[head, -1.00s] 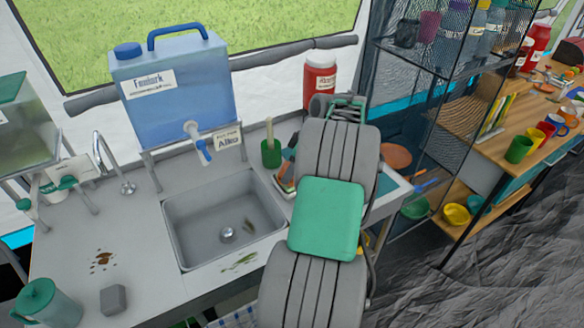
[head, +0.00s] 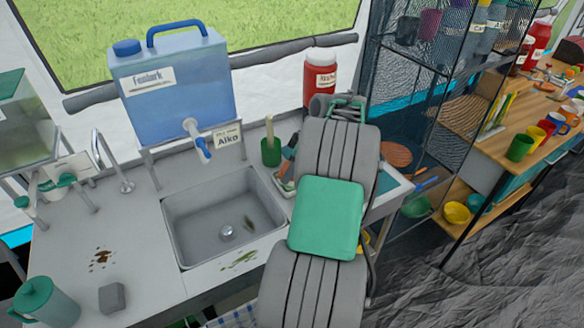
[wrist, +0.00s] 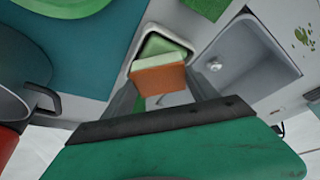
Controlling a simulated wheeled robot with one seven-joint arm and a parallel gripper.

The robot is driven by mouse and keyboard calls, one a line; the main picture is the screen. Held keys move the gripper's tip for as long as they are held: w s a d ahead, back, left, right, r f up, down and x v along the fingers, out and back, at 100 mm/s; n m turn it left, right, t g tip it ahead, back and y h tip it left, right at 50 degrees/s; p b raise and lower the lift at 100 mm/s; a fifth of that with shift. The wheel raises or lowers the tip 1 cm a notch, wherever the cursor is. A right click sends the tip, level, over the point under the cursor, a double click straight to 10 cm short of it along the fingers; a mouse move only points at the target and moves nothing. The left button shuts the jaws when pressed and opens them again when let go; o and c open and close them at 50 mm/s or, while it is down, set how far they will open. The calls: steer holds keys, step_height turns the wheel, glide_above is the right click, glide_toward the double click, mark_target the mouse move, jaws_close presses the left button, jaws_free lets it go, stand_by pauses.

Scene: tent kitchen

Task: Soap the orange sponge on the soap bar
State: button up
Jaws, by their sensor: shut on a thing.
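The orange sponge (wrist: 158,79), with a paler top edge, is between my gripper's fingertips (wrist: 160,88) in the wrist view. My gripper is shut on it. Just beyond and partly behind the sponge is a light-rimmed dish (wrist: 139,48) with a green soap bar (wrist: 164,47) in it. The sponge covers the near part of the dish; I cannot tell whether it touches the soap.
The steel sink (head: 225,225) is left of the dish. A blue water container (head: 173,85) is at the back left. A dark pot (wrist: 22,75) is at the wrist view's left edge.

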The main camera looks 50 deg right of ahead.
step_height(320, 180, up, 7)
steer(key=p, duration=0.5)
stand_by(0.3)
steer(key=shift+s, duration=0.1)
stand_by(0.4)
